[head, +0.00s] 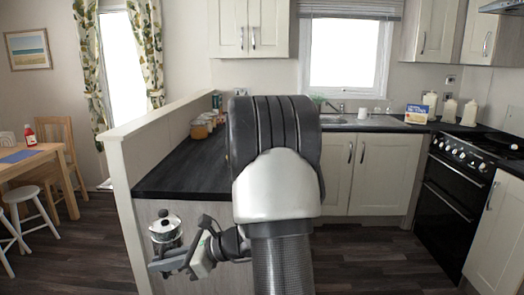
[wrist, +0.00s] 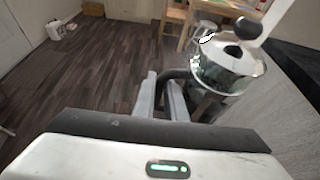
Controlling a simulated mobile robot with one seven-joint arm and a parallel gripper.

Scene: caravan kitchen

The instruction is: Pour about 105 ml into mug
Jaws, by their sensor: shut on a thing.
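A glass coffee press (head: 165,232) with a shiny metal lid and dark knob is at the lower left of the head view, in front of the counter's end panel. It also shows at the upper right of the wrist view (wrist: 228,62), roughly upright. My gripper (wrist: 161,90) is shut on the press's dark handle. It also shows in the head view (head: 168,262), low beside the press. How much liquid is inside I cannot tell. A small white item (head: 362,113) by the sink may be the mug; it is too small to be sure.
A dark worktop (head: 185,168) lies behind the press, with several jars (head: 200,129) at its far left edge. A low partition wall (head: 122,165) borders it. A dining table (head: 40,155) with stools is at left, a black oven (head: 450,190) at right. My arm hides the middle.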

